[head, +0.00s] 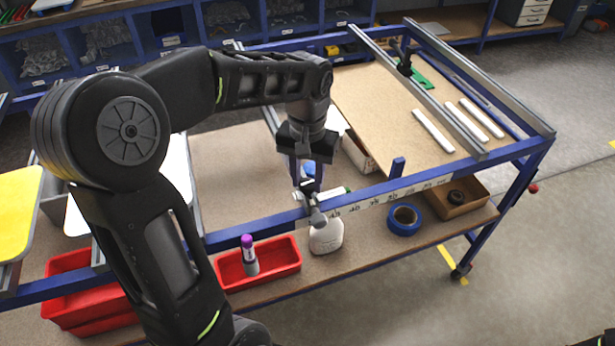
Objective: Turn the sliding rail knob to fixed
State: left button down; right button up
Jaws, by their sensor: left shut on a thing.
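My left gripper (306,186) reaches down from above to the front blue beam (370,192) of the table frame. It is shut on a small grey metal piece (313,212) at the beam, which looks like the sliding rail knob. The fingers partly hide it, and I cannot tell which way it is turned. A grey sliding rail (273,122) runs back from about there, mostly hidden behind my arm and gripper.
A white bottle (326,238) stands just below the gripper on the lower shelf. A red bin (282,262) with a purple-capped tube (249,255) is to its left. Blue tape (404,220) and a cardboard box (470,200) are right. More rails (430,100) cross the frame.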

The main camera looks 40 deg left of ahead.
aim_at(307, 183)
pick_arm(q)
jog(key=shift+m, duration=0.6)
jog(key=c, duration=1)
grip_release()
jog(key=shift+o, duration=0.2)
jog(key=shift+r, duration=0.1)
notch_tip(307, 183, up, 8)
jog(key=shift+f+b, duration=0.15)
jog(key=shift+b, duration=0.2)
jog(key=shift+f, duration=0.1)
